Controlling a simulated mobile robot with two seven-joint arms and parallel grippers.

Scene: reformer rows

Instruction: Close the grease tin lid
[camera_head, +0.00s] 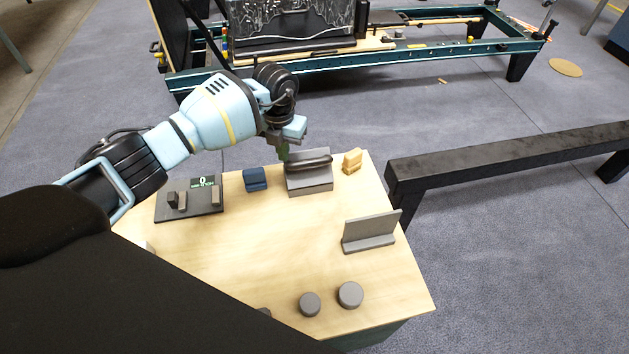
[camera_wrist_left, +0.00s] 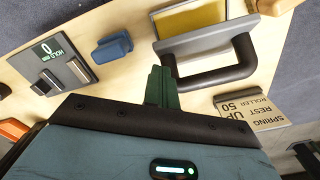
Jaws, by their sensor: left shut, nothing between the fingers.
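The grease tin (camera_head: 311,186) is a grey box at the back edge of the wooden tabletop. My left gripper (camera_head: 284,153) is shut and empty at the left end of the handle. In the left wrist view its green fingertips (camera_wrist_left: 161,72) are close beside the handle; contact is unclear. My right gripper is not in view.
A blue block (camera_head: 255,179) and a dark plate with small blocks (camera_head: 190,204) are left of the tin. A grey L-shaped stand (camera_head: 369,230) and two round grey pieces (camera_head: 350,294) are nearer. The table's middle is clear.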

